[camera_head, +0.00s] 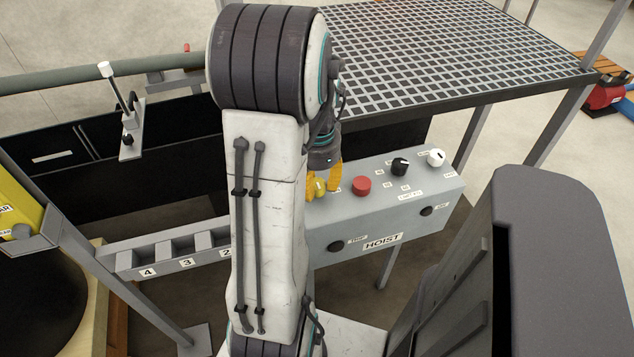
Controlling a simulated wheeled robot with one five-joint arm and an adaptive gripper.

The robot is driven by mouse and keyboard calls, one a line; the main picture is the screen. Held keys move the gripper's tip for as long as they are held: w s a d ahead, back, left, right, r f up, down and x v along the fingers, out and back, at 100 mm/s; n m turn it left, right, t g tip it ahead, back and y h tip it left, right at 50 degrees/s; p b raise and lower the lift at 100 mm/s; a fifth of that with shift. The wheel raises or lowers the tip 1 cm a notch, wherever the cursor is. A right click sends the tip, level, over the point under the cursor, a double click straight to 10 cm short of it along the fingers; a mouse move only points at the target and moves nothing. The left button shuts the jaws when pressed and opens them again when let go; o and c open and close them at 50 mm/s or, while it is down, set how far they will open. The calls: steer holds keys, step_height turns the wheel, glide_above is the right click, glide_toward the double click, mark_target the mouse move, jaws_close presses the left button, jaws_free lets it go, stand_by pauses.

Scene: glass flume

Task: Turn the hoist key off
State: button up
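The grey hoist panel (345,218), labelled HOIST, stands right of centre behind my arm. Its sloped top carries a red button (361,185), a black knob (400,166) and a white knob (436,157), with small labels too fine to read. I cannot make out which control is the hoist key; the panel's left end is hidden behind my arm. My gripper (322,183) shows only in part past my arm's right side, with yellow parts at the panel's top, left of the red button. Its fingers are mostly hidden, so its opening and any contact cannot be told.
A metal grating platform (450,60) stands behind the panel. A grey rack with numbered slots (170,254) lies left of the panel. A white-topped lever (112,85) stands at the upper left. Dark round fittings (336,246) are on the panel's front.

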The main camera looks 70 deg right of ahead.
mark_target(318, 182)
steer(key=o, duration=0.5)
steer(key=shift+c, duration=0.2)
step_height(318, 182, up, 12)
stand_by(0.4)
stand_by(0.8)
